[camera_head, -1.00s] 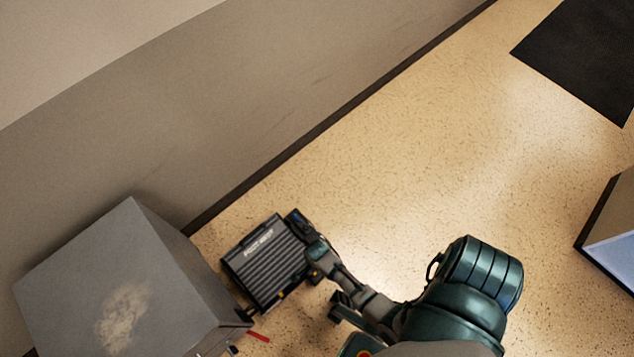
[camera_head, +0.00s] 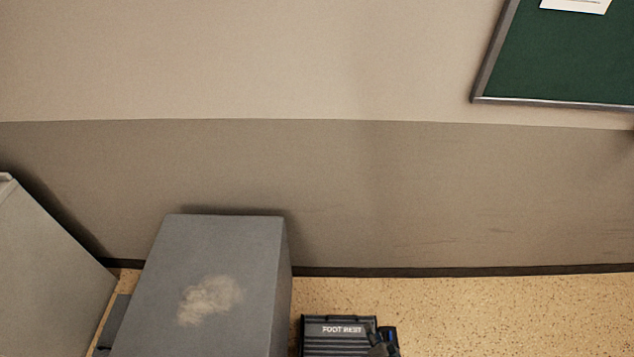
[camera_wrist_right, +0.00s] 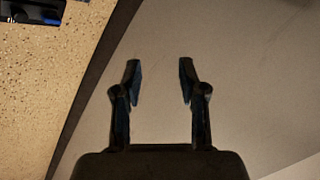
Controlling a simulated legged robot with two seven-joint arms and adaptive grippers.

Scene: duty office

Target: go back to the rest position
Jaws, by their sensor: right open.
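My right gripper (camera_wrist_right: 160,78) is open in the right wrist view, with its two fingers apart and nothing between them. The grey wall (camera_wrist_right: 230,60) lies beyond the fingers. In the head view only a dark part of the right gripper (camera_head: 382,343) shows at the bottom edge, overlapping the right side of the black foot rest. Most of the right arm is out of that view. My left gripper is in neither view.
The ribbed black foot rest (camera_head: 335,344) is on the speckled floor (camera_head: 500,310). A grey box-like cabinet (camera_head: 225,255) with a pale worn patch stands left of it. Another grey panel (camera_head: 45,270) is at far left. A green board (camera_head: 570,60) hangs on the wall. Floor at right is clear.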

